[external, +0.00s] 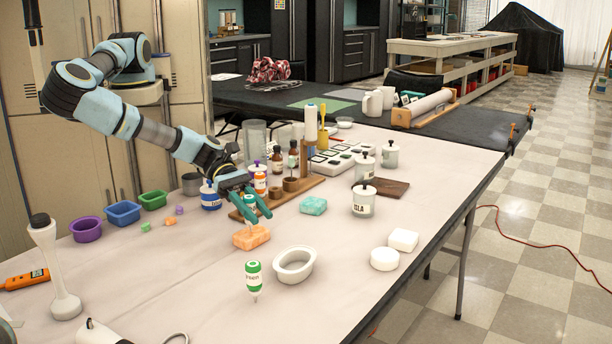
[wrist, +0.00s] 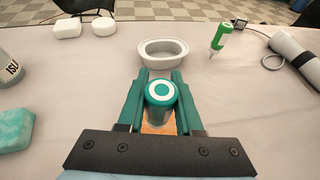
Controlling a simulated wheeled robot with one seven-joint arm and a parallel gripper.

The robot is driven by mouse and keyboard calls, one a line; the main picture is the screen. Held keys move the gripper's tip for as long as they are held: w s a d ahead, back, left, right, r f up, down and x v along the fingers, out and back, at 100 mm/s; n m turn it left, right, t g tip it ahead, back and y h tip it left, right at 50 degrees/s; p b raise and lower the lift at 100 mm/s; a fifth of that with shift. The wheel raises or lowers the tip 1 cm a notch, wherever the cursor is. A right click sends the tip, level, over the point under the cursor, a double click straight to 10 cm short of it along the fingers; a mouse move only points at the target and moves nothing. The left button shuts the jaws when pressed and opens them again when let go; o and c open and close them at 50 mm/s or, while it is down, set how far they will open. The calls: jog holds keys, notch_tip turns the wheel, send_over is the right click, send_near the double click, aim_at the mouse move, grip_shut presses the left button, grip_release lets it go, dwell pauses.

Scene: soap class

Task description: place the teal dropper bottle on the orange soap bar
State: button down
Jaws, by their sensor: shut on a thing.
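The teal dropper bottle (wrist: 161,92) is upright between the teal fingers of my gripper (wrist: 163,82), its round cap facing the wrist camera. In the external view my gripper (external: 254,215) is shut on the bottle (external: 250,203), which is partly hidden by the fingers. The orange soap bar (external: 251,238) lies on the table directly below the gripper. A strip of the soap bar (wrist: 158,128) shows under the bottle in the wrist view. I cannot tell whether the bottle's base touches the bar.
A teal soap bar (external: 313,205) lies to the right. A wooden stand (external: 290,193) and several bottles are behind. White soaps (external: 385,259) lie at right. Bare table lies left of the bar.

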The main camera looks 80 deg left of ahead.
jog(key=shift+f, duration=0.1)
jog(key=shift+f, duration=0.15)
jog(key=c, duration=0.6)
grip_release()
jog(key=shift+r, duration=0.3)
jog(key=shift+s+a, duration=0.15)
jog(key=shift+a, duration=0.15)
jog(key=b+v, duration=0.3)
jog(key=v, duration=0.8)
jog(key=shift+s+a+r, duration=0.1)
jog(key=shift+r, duration=0.05)
